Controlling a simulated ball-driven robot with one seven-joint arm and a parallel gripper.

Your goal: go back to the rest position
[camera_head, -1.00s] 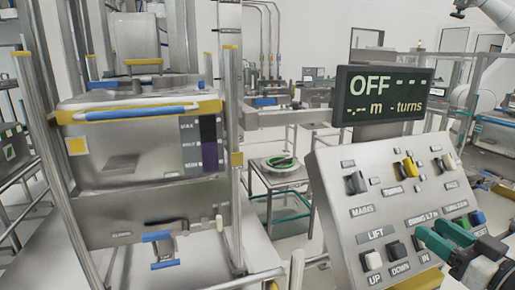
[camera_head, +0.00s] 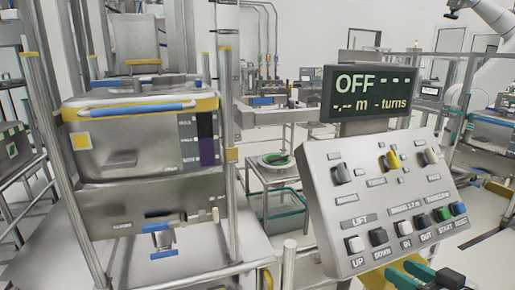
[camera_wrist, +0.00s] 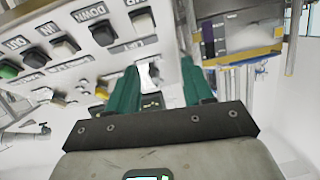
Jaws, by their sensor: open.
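My gripper (camera_head: 418,270) shows at the bottom right of the head view, its green fingers just below the lower edge of the control panel (camera_head: 330,222). In the wrist view my gripper (camera_wrist: 160,80) has its two green fingers apart with nothing between them, so it is open and empty. The panel (camera_wrist: 165,55) lies beyond the fingertips there, with the UP button close to them. I cannot tell the exact gap between fingertips and panel. The display (camera_head: 370,93) above the panel reads OFF.
A steel bin (camera_head: 140,140) with a blue handle stands in a frame of posts at the left. A small table (camera_head: 268,177) with a green ring stands behind. A steel post (camera_head: 289,262) rises near the panel's lower left. A white robot arm (camera_head: 497,70) is at the upper right.

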